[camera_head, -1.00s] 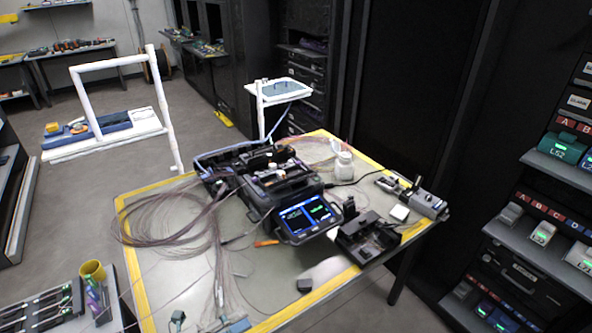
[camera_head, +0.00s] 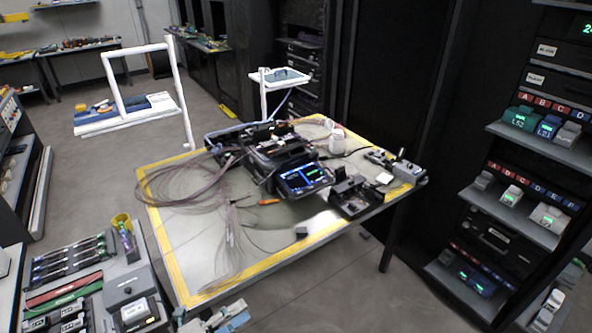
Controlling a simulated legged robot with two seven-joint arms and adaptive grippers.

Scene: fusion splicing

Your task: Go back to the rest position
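My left gripper (camera_head: 212,317) shows only in part at the bottom edge, in front of the near left corner of the table. Its grey-blue finger parts are small and cut off by the frame, so I cannot tell how far apart they are. I see nothing clearly held in it. My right gripper is out of view. The dark fusion splicer (camera_head: 283,168) with its lit blue screen stands on the yellow-edged work table (camera_head: 190,253).
Coiled fibres (camera_head: 185,183) lie on the table's left. A black device (camera_head: 352,196) and a white bottle (camera_head: 337,140) stand at its right. A tool bench (camera_head: 92,268) is at lower left. Lit rack shelves (camera_head: 520,190) are at right. Floor is clear beyond the table's front edge.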

